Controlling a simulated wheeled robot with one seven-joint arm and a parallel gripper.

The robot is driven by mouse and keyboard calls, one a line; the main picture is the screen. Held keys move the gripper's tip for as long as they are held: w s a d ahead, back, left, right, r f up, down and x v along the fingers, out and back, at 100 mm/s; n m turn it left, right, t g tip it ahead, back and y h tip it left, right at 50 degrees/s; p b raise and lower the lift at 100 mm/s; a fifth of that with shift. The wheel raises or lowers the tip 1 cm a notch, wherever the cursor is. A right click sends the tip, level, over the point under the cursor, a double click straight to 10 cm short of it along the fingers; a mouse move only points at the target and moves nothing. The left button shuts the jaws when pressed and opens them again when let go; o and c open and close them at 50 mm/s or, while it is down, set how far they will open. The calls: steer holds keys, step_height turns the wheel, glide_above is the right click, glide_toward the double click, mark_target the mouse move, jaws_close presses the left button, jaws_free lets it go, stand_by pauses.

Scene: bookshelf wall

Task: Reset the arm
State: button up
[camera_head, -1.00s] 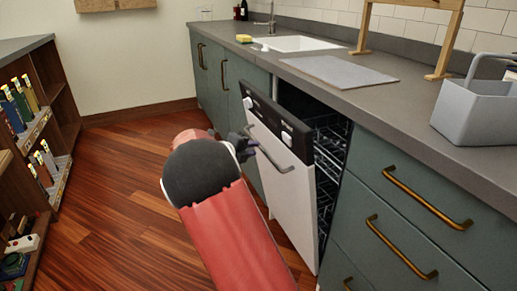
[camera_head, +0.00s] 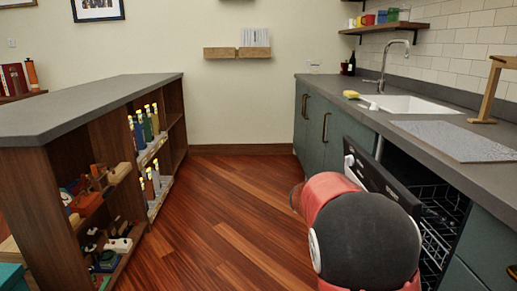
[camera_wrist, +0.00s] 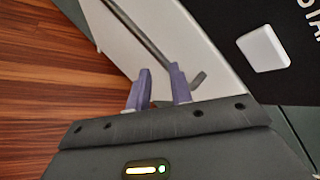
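My gripper (camera_wrist: 159,72) shows in the wrist view with its two purple fingers apart and nothing between them. The dishwasher's white door front (camera_wrist: 205,60) and its grey bar handle (camera_wrist: 140,35) are just beyond the fingers. The right finger overlaps the handle in the picture; I cannot tell whether they touch. In the head view my red and dark arm fills the lower right and hides the gripper and most of the door. The door's dark top edge (camera_head: 383,180) stands tilted ajar, with the racks (camera_head: 440,225) visible behind it.
A grey counter (camera_head: 440,150) with a sink (camera_head: 410,104) runs along the right. A shelf island (camera_head: 100,100) with bottles and small items stands at the left. Wooden floor (camera_head: 220,215) between them is clear.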

steer(key=s+a+m+y, duration=0.3)
steer(key=s+a+m, duration=0.1)
steer(key=s+m, duration=0.6)
steer(key=s+a+r+m+t+y, duration=0.1)
steer(key=s+a+m+y, duration=0.3)
steer(key=s+m, duration=0.6)
steer(key=s+a+r+m+y, duration=0.1)
steer(key=s+a+m+y, duration=0.2)
steer(key=s+m, duration=0.8)
steer(key=shift+a+t, duration=0.3)
steer(key=shift+a, duration=0.95)
steer(key=shift+s+r, duration=0.1)
steer(key=shift+r, duration=0.05)
